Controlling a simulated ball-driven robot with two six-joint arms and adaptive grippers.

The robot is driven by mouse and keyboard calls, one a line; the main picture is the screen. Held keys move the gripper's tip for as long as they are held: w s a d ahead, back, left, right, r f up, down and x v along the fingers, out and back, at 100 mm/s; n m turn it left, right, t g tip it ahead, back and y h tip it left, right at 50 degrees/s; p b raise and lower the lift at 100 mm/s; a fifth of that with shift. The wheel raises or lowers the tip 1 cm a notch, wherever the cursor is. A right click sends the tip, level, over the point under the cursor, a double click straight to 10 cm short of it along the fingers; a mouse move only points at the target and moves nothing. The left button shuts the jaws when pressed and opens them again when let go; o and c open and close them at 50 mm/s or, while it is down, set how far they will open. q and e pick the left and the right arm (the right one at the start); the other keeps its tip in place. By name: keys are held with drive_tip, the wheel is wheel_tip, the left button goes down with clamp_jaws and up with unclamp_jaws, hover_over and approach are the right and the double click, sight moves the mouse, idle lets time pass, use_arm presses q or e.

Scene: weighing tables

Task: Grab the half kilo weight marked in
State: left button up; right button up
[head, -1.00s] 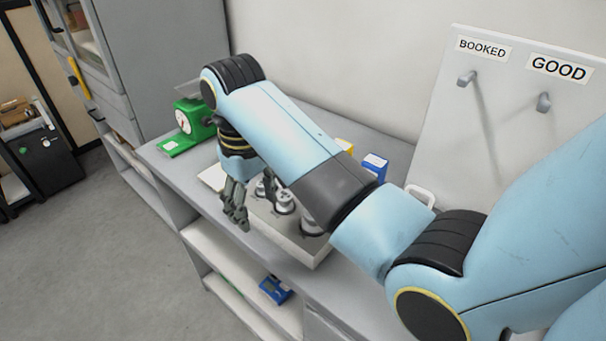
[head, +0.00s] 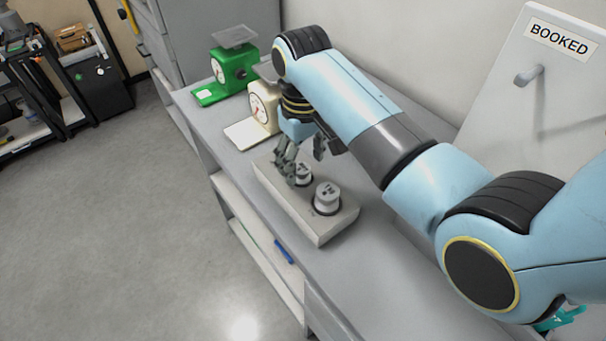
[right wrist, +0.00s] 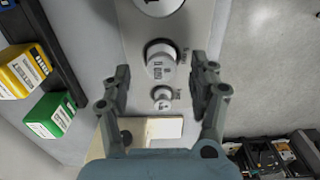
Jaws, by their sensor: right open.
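Pale round weights stand in a row on a light block (head: 318,236) on the table. In the head view a larger weight (head: 327,198) is nearest, and a middle weight (head: 302,174) is partly behind my fingers. The right wrist view shows the large weight (right wrist: 158,4) cut by the top edge, the middle weight (right wrist: 160,62) and a small one (right wrist: 163,97). Their markings are too small to read surely. My right gripper (head: 303,164) is open and empty over the block. In the wrist view its fingers (right wrist: 161,72) lie either side of the middle weight. My left gripper is out of view.
A cream scale (head: 262,105) and a green scale (head: 232,68) stand beyond the block. Yellow (right wrist: 25,70) and green (right wrist: 50,115) boxes lie to the left in the wrist view. A BOOKED board (head: 545,85) with a peg stands at right. The near table surface is clear.

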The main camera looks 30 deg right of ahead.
sight(302, 178)
drive_tip(key=shift+a+f, duration=0.1)
drive_tip(key=shift+f, duration=1.35)
clamp_jaws()
